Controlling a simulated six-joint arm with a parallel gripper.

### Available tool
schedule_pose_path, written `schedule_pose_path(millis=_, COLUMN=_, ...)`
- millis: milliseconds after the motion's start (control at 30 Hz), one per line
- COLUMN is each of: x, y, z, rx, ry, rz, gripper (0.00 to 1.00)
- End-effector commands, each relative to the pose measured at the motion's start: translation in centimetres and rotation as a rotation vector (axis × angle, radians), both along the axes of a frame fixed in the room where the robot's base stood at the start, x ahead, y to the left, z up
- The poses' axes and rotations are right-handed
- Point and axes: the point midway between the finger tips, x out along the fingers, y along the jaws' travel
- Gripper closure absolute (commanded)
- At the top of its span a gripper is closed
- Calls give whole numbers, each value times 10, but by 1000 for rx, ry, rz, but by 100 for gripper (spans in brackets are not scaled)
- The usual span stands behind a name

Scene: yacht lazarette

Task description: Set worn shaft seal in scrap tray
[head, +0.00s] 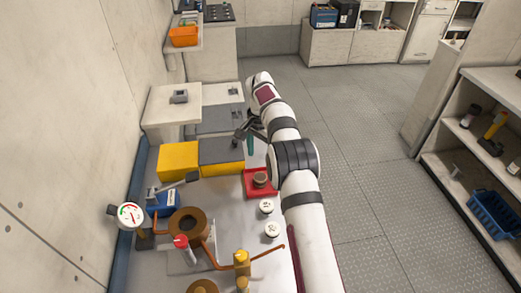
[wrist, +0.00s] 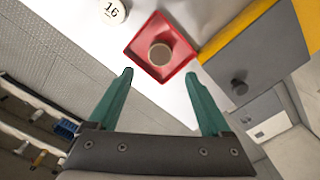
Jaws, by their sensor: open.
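The red scrap tray (head: 250,192) is a shallow square dish on the grey bench, and it also shows in the wrist view (wrist: 136,49). A short grey-brown cylinder, which looks like the worn shaft seal (head: 260,179), stands upright inside it; its round top faces the camera in the wrist view (wrist: 160,54). My gripper (wrist: 159,74) is open, with two teal fingers apart and nothing between them. The tray and seal lie just beyond the fingertips in the wrist view. In the head view my gripper is partly hidden by my arm, behind the tray.
A yellow block (head: 178,161) and a grey-topped yellow box (head: 222,151) stand behind the tray. White round caps (head: 266,207), one marked 16 in the wrist view (wrist: 112,11), sit in front. A pressure gauge (head: 131,215) and brown ring (head: 188,225) are at left.

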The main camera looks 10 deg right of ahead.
Motion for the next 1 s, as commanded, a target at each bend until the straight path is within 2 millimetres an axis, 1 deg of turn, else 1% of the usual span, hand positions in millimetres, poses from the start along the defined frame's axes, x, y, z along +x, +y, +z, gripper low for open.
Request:
schedule_pose_path(millis=33, x=1, y=0, z=11, rx=0, ry=-4, rz=-2, gripper=17)
schedule_pose_path(millis=133, x=1, y=0, z=27, rx=0, ry=-1, rz=-1, gripper=17)
schedule_pose_path(millis=200, x=0, y=0, z=33, rx=0, ry=-1, rz=0, gripper=17)
schedule_pose_path(millis=367, x=-2, y=0, z=39, rx=1, ry=1, rz=2, gripper=17)
schedule_pose_path(millis=433, x=-10, y=1, z=55, rx=7, ry=-1, rz=20, gripper=17)
schedule_pose_path(millis=467, x=-18, y=2, z=67, rx=11, ry=-1, rz=34, gripper=17)
schedule_pose_path(millis=500, x=-33, y=4, z=86, rx=19, ry=0, rz=58, gripper=17)
schedule_pose_path(millis=567, x=-67, y=7, z=116, rx=35, ry=1, rz=104, gripper=17)
schedule_pose_path(millis=600, x=-96, y=10, z=135, rx=48, ry=1, rz=138, gripper=17)
schedule_pose_path(millis=633, x=-119, y=12, z=147, rx=57, ry=1, rz=163, gripper=17)
schedule_pose_path(millis=667, x=-145, y=14, z=156, rx=66, ry=0, rz=188, gripper=17)
schedule_pose_path(millis=700, x=-182, y=17, z=165, rx=79, ry=-1, rz=222, gripper=17)
schedule_pose_path(millis=733, x=-212, y=19, z=169, rx=89, ry=-2, rz=247, gripper=17)
schedule_pose_path(millis=767, x=-242, y=21, z=170, rx=98, ry=-4, rz=271, gripper=17)
schedule_pose_path(millis=800, x=-280, y=24, z=167, rx=111, ry=-5, rz=300, gripper=17)
schedule_pose_path(millis=867, x=-331, y=28, z=157, rx=127, ry=-9, rz=340, gripper=17)
schedule_pose_path(millis=900, x=-360, y=30, z=147, rx=136, ry=-11, rz=361, gripper=17)
schedule_pose_path(millis=1000, x=-409, y=34, z=124, rx=152, ry=-14, rz=397, gripper=17)
